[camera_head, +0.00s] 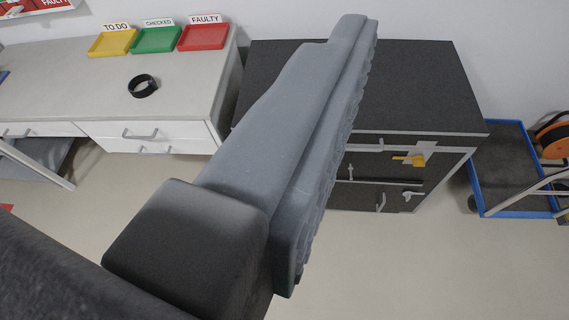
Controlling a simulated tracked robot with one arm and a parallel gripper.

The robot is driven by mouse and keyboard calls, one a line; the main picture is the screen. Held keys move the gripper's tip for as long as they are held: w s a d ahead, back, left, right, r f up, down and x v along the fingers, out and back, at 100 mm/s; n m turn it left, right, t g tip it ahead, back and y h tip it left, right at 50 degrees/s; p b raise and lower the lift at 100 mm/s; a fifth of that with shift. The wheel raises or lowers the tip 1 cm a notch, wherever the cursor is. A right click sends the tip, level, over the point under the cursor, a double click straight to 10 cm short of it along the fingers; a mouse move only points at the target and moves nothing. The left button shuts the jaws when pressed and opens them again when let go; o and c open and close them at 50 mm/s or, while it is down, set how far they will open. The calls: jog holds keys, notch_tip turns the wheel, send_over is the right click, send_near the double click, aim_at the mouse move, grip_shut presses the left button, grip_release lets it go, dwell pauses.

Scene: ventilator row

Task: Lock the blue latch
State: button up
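No blue latch shows in this view; part of the cabinet front is hidden behind my gripper. The dark grey cabinet (430,95) stands right of centre, with drawers and handles on its front. A yellow latch (408,160) sits on its upper right front, and a pale grey latch or handle (412,195) sits below it. My gripper (350,30) is a large grey shape slanting from the lower left to the top centre, in front of the cabinet. Its ridged side faces right. I cannot tell the gap between its fingers, and no held object shows.
A blue-edged trolley (490,213) with an orange reel (553,138) stands at the right. A white bench (60,88) at the left holds yellow (112,42), green (157,39) and red (203,37) trays and a black ring (142,86). The floor (420,265) before the cabinet is clear.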

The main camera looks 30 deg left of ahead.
jog(key=w+a+f, duration=0.3)
jog(key=w+f, duration=0.4)
jog(key=w, duration=0.3)
jog(key=w+a+f, duration=0.2)
jog(key=w+f, duration=0.6)
jog(key=w, duration=0.2)
jog(key=w+a+f+n+t+y, duration=0.1)
jog(key=w+a+f, duration=0.3)
jog(key=f, duration=0.5)
jog(key=w+a+f+y, duration=0.1)
jog(key=w+a+f, duration=0.1)
jog(key=w+f, duration=0.55)
jog(key=a+f+n+y, duration=0.1)
jog(key=a+f, duration=0.2)
jog(key=f, duration=0.9)
jog(key=a+f, duration=0.2)
jog(key=f, duration=1.1)
jog(key=s+a+f+n+t+y, duration=0.15)
jog(key=s+f, duration=0.25)
jog(key=f, duration=0.5)
jog(key=s+a+f+g+y, duration=0.1)
jog(key=s+a+f, duration=0.25)
jog(key=f, duration=0.55)
jog(key=b+x, duration=0.3)
jog(key=x, duration=0.9)
jog(key=shift+d, duration=0.35)
jog(key=shift+w+t+h, duration=0.1)
jog(key=shift+t+h, duration=0.15)
jog(key=shift+c, duration=0.4)
